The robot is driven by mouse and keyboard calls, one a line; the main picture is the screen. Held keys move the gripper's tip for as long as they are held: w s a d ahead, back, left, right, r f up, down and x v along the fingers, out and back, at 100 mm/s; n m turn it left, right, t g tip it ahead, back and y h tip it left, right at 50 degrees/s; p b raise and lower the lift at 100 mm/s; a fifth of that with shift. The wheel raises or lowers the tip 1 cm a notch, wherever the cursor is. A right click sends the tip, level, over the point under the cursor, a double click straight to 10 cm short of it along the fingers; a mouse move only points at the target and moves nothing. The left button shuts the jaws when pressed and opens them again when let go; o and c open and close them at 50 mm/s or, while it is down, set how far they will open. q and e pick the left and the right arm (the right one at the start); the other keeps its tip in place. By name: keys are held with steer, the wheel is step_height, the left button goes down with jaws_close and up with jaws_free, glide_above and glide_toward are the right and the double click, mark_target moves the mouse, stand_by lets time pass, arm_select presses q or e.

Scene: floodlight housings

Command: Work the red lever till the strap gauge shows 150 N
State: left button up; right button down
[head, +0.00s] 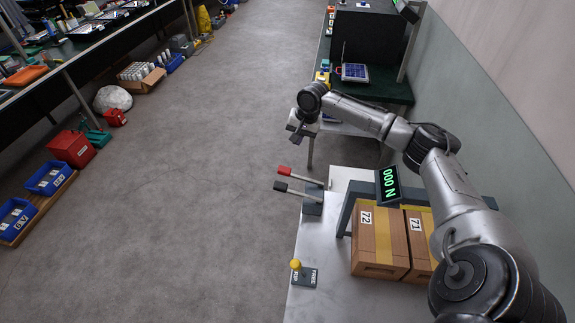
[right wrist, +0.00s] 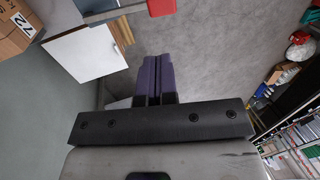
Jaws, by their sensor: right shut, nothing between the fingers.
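The red lever (head: 284,169) sticks out to the left from a grey block on the pale bench, above a black lever (head: 281,187). The gauge (head: 389,185) shows 000 N in green digits on a frame by the boxes. A yellow strap (head: 383,235) crosses the box marked 72. My right gripper (head: 294,135) is above and beyond the red lever in the head view, apart from it. Its purple fingers (right wrist: 158,78) are shut and empty. A red grip, apparently the lever's, is cut off at the top of the right wrist view (right wrist: 161,7). My left gripper is not in view.
Boxes marked 72 (head: 378,255) and 71 (head: 419,240) sit on the bench. A yellow knob (head: 296,265) stands on a labelled plate at its near left corner. A green table (head: 375,88) with equipment stands behind. Open floor (head: 200,200) lies to the left.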

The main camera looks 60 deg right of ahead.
mark_target(286, 170)
steer(key=shift+f, duration=0.1)
steer(key=b+x, duration=0.2)
steer(key=x, duration=1)
steer(key=shift+a+f, duration=0.1)
steer(key=shift+f, duration=0.15)
steer(key=shift+w+f, duration=0.2)
steer(key=shift+f, duration=0.5)
